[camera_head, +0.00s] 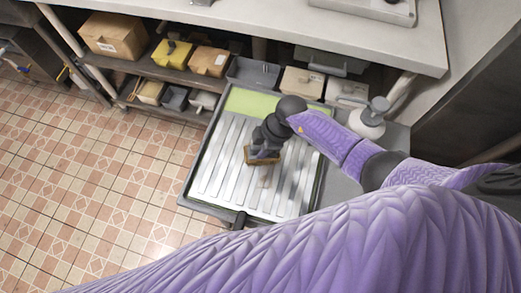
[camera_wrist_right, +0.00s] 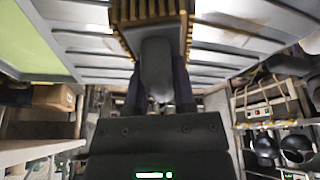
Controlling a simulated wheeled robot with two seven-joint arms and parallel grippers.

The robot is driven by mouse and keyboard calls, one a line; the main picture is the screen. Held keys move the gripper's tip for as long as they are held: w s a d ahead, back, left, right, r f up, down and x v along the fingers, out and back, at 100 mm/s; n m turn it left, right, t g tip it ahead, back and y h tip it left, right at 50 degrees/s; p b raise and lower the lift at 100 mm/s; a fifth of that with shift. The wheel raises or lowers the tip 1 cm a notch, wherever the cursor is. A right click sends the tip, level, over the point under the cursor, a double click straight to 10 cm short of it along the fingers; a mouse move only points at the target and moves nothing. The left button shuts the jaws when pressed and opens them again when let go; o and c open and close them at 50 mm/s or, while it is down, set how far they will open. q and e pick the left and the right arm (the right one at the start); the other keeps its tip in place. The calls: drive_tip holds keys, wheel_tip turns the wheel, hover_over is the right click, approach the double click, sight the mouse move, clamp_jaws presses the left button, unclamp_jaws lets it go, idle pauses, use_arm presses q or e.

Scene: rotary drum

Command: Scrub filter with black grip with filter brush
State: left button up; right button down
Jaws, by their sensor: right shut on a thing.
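The filter (camera_head: 222,165) is a silver slatted panel in a dark frame, with a black grip (camera_head: 239,220) at its near edge. Brownish stains show on its slats. My right gripper (camera_head: 265,148) is over the middle of the filter, shut on the filter brush (camera_head: 250,158), which has a brown bristle head. In the right wrist view, the brush's grey handle (camera_wrist_right: 157,70) sits between the fingers, and its bristles (camera_wrist_right: 122,12) are at the slats (camera_wrist_right: 75,40). I cannot tell whether they touch. My left gripper is not in view.
A green surface (camera_head: 255,103) lies beyond the slats. A white bottle (camera_head: 371,120) stands right of the filter. A shelf with boxes (camera_head: 112,35) and bins is behind, under a grey worktop (camera_head: 290,22). The tiled floor (camera_head: 90,180) at left is clear.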

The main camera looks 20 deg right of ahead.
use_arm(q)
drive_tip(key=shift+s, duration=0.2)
use_arm(e)
drive_tip(key=shift+w+d+f+b, duration=0.1)
drive_tip(key=shift+w+d+b, duration=0.2)
drive_tip(key=shift+w, duration=0.1)
drive_tip(key=shift+w+d+b, duration=0.4)
drive_tip(key=shift+w, duration=0.2)
drive_tip(key=shift+w+d, duration=0.1)
drive_tip(key=shift+w+d+b, duration=0.4)
drive_tip(key=shift+w+b, duration=0.15)
drive_tip(key=shift+w, duration=0.1)
drive_tip(key=shift+w+d, duration=0.25)
drive_tip(key=shift+w, duration=0.1)
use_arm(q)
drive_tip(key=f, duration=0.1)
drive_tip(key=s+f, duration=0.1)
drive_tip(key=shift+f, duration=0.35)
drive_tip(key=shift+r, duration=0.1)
